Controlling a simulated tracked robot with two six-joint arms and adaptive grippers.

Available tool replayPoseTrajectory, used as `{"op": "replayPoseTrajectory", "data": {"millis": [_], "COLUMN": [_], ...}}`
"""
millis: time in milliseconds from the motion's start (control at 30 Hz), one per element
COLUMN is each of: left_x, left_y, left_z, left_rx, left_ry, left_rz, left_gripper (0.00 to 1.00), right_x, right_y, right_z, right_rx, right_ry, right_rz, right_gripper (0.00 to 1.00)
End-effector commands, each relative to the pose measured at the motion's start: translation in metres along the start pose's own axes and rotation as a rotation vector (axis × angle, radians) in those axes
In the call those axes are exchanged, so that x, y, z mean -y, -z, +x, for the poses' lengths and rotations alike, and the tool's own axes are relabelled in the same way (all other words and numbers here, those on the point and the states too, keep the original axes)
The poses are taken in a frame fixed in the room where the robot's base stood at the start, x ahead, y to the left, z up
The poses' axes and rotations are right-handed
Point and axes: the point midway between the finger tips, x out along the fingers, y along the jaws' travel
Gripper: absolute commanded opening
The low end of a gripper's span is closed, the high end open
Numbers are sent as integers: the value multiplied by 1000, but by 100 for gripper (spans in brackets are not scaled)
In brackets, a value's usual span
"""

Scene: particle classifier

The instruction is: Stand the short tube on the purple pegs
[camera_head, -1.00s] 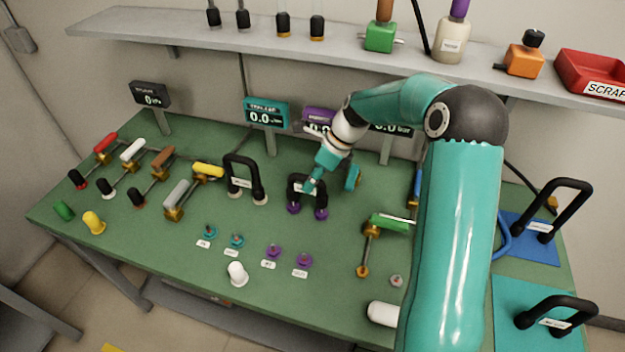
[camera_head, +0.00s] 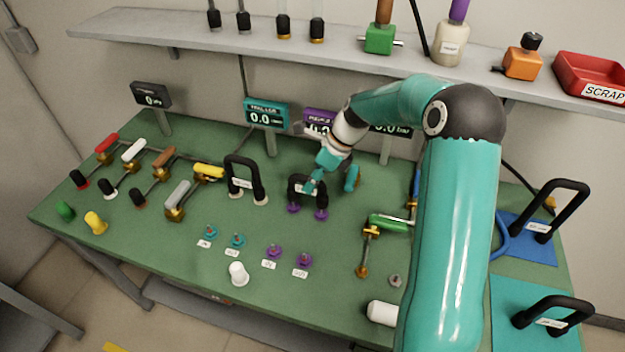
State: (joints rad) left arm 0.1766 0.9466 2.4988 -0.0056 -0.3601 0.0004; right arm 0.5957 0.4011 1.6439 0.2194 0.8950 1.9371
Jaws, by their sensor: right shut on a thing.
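The short tube (camera_head: 294,188) is a black upside-down U with a white label and purple ends. It is upright behind the purple pegs, and I cannot tell whether its ends touch the table. My right gripper (camera_head: 312,184) is shut on the short tube near its top right, and its fingers hide part of it. Two purple pegs, one on the left (camera_head: 273,251) and one on the right (camera_head: 304,260), stand bare on the green table with white labels in front. My left gripper is not in view.
A taller black tube (camera_head: 243,162) with pale ends stands left of the short tube. Two teal pegs (camera_head: 237,240) are left of the purple ones, and a white cap (camera_head: 238,273) is in front. A green-handled valve (camera_head: 388,223) stands to the right. Displays (camera_head: 266,113) line the back.

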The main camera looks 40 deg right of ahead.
Motion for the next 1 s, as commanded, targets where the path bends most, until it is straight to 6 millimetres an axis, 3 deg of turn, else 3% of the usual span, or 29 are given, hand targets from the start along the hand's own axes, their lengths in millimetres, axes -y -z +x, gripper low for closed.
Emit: {"op": "replayPoseTrajectory", "data": {"millis": [1000], "left_x": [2], "left_y": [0], "left_z": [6], "left_rx": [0], "left_ry": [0], "left_rz": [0], "left_gripper": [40], "right_x": [3], "right_y": [6], "right_z": [14], "right_rx": [1], "right_ry": [1], "right_rz": [1], "right_gripper": [0]}}
